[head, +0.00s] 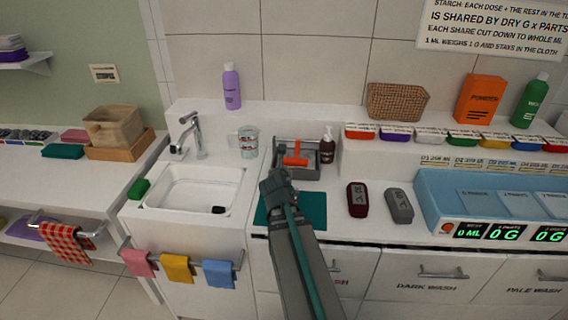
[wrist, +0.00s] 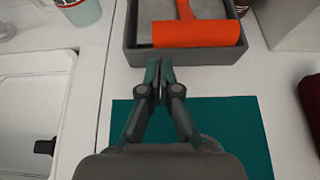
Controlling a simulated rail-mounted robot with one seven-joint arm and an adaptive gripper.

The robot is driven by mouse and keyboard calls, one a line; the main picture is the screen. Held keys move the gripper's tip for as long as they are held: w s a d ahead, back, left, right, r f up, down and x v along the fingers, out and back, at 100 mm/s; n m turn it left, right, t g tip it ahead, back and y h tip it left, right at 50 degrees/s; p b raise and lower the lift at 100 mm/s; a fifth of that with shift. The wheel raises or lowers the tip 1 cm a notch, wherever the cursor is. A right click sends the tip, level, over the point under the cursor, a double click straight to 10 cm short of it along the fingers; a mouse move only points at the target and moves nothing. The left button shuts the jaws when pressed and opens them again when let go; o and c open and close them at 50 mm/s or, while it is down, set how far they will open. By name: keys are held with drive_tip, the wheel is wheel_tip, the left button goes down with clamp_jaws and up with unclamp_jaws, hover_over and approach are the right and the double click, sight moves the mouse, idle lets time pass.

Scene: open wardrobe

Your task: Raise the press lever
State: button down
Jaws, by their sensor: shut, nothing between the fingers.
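The press is a grey box-like unit (head: 318,170) on the white counter, right of the sink. Its orange lever (head: 295,160) has a thick crossbar and a narrower stem. In the wrist view the orange crossbar (wrist: 197,35) lies low across the grey press (wrist: 172,57), with the stem running up behind it. My gripper (wrist: 159,68) is shut and empty, with its tips just in front of the press's near wall, apart from the crossbar. In the head view my gripper (head: 280,172) hides part of the press's front left side.
A teal mat (head: 312,208) lies under my gripper. A dark red block (head: 357,200) and a grey block (head: 399,206) lie to the right. A brown bottle (head: 327,148) stands beside the press; a cup (head: 248,142) and the sink (head: 190,190) are left.

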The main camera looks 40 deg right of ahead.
drive_tip(key=shift+x, duration=2)
drive_tip(key=shift+a, duration=0.1)
